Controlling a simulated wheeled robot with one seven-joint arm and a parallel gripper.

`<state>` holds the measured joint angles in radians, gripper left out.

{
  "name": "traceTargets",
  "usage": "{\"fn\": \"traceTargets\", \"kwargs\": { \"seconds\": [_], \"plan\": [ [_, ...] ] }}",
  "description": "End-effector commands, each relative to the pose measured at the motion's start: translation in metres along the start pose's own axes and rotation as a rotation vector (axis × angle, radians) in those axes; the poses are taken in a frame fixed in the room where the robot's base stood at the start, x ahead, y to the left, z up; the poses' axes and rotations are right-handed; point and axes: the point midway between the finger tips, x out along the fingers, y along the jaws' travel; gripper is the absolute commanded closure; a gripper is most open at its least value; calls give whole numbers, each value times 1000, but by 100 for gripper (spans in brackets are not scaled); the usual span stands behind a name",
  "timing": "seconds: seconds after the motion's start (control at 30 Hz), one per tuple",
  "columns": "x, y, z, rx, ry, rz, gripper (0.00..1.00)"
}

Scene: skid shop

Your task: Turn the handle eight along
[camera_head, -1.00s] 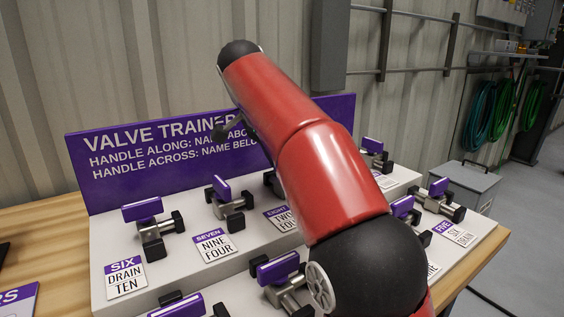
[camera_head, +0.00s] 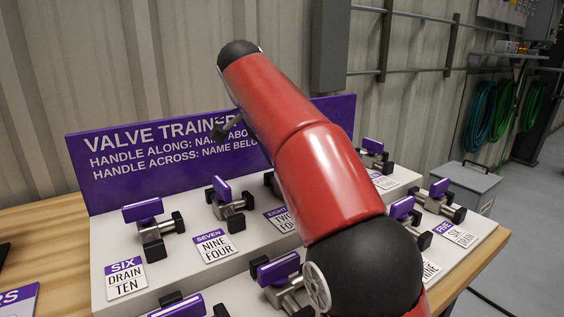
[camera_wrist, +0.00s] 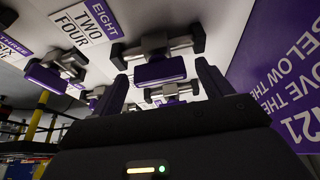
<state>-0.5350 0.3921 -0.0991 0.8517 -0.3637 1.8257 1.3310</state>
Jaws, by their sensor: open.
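The valve eight (camera_wrist: 154,48) shows in the wrist view, a grey metal body with black ends. Its purple handle (camera_wrist: 160,71) looks roughly parallel to the line between those ends. Beside it is the label EIGHT, TWO, FOUR (camera_wrist: 86,24), also visible in the head view (camera_head: 281,219). My gripper (camera_wrist: 161,76) is open, with one dark finger on each side of the handle in the picture. I cannot tell whether the fingers reach past it or touch it. In the head view my red arm hides most of valve eight and the handle.
Several similar valves stand on the white stepped board, including valve seven (camera_head: 229,200) and valve six (camera_head: 155,231). The purple VALVE TRAINER sign (camera_head: 150,160) rises behind them and also appears close to the right finger in the wrist view (camera_wrist: 288,75).

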Motion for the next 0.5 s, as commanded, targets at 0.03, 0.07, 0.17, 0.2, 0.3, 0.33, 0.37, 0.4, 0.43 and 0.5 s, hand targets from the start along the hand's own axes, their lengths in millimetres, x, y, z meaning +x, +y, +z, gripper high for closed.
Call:
{"fn": "traceTargets", "kwargs": {
  "seconds": [0.03, 0.07, 0.17, 0.2, 0.3, 0.33, 0.37, 0.4, 0.43, 0.5],
  "plan": [
    [0, 0, 0, 0, 0, 1, 22],
    [0, 0, 0, 0, 0, 1, 22],
    [-4, -1, 0, 0, 0, 0, 22],
    [-6, -1, 0, 0, 1, -2, 22],
    [-16, -1, 8, -5, 0, -2, 22],
    [-18, -1, 15, -6, 0, -2, 22],
    [-21, -1, 22, -7, 0, -2, 22],
    [-24, 0, 30, -7, 0, -2, 22],
    [-27, -1, 38, -7, 0, -2, 22],
    [-34, -1, 53, -7, 1, -3, 22]
  ]
}}
